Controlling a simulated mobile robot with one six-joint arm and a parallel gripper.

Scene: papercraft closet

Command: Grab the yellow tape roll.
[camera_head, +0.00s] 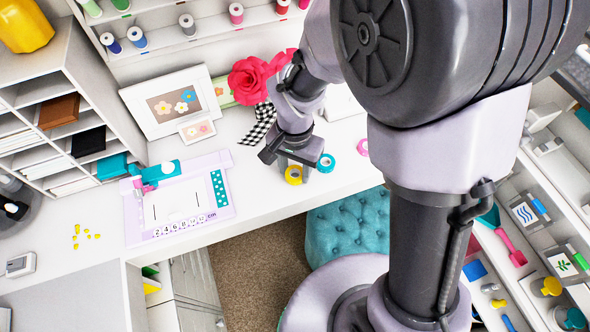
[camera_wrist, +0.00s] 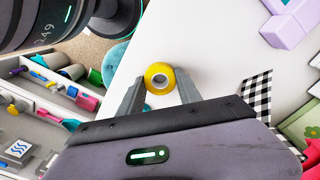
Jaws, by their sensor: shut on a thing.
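The yellow tape roll (camera_head: 293,175) is on the white desktop near its front edge. My gripper (camera_head: 296,169) is down at the roll, shut on it. In the wrist view the yellow roll (camera_wrist: 150,84) shows its round face and centre hole between the two grey fingers of my gripper (camera_wrist: 159,86). A teal tape roll (camera_head: 326,163) lies just right of the gripper, and a pink tape roll (camera_head: 363,147) lies further right. I cannot tell whether the yellow roll touches the desk.
A lilac paper trimmer (camera_head: 215,213) lies to the left on the desk. Picture frames (camera_head: 150,120), a red paper flower (camera_head: 247,80) and a black-and-white checked ribbon (camera_head: 262,125) are behind. A teal tufted stool (camera_head: 345,225) stands below the desk's front edge.

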